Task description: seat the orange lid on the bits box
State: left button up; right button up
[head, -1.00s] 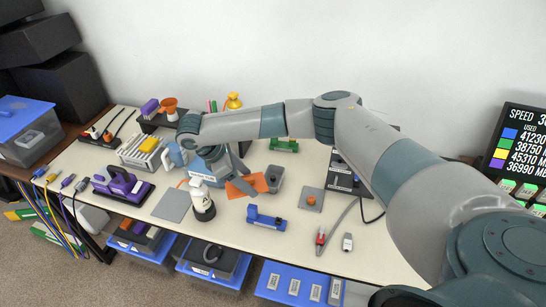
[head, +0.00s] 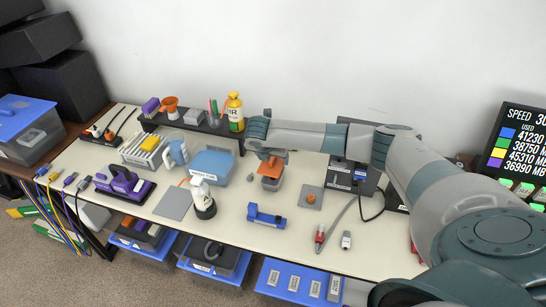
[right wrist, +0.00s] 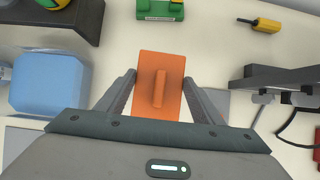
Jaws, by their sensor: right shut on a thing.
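The orange lid (head: 271,169) is held in my right gripper (head: 271,158), which also shows in the right wrist view (right wrist: 160,98). There the flat lid (right wrist: 160,65) with its raised bar lies between the two fingers. The grey bits box (head: 271,184) is directly below the lid in the head view; in the right wrist view the lid hides it. I cannot tell whether the lid touches the box rim or hovers just above it. My left gripper is not in view.
A blue-lidded container (head: 212,165) stands left of the box. A grey plate with an orange knob (head: 311,198) is to the right, and a blue tool (head: 266,217) lies in front. A dark shelf (head: 190,124) with a yellow bottle (head: 235,112) stands behind.

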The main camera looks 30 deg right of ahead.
aim_at(273, 167)
jog(key=shift+r, duration=0.1)
jog(key=shift+r+p, duration=0.15)
jog(key=shift+p, duration=0.5)
jog(key=shift+f+b, duration=0.35)
jog(key=shift+f, duration=1.45)
jog(key=shift+f+b, duration=0.35)
jog(key=shift+f, duration=0.65)
jog(key=o, duration=1)
jog(key=shift+c, duration=0.2)
jog(key=shift+o, duration=0.2)
jog(key=o, duration=0.5)
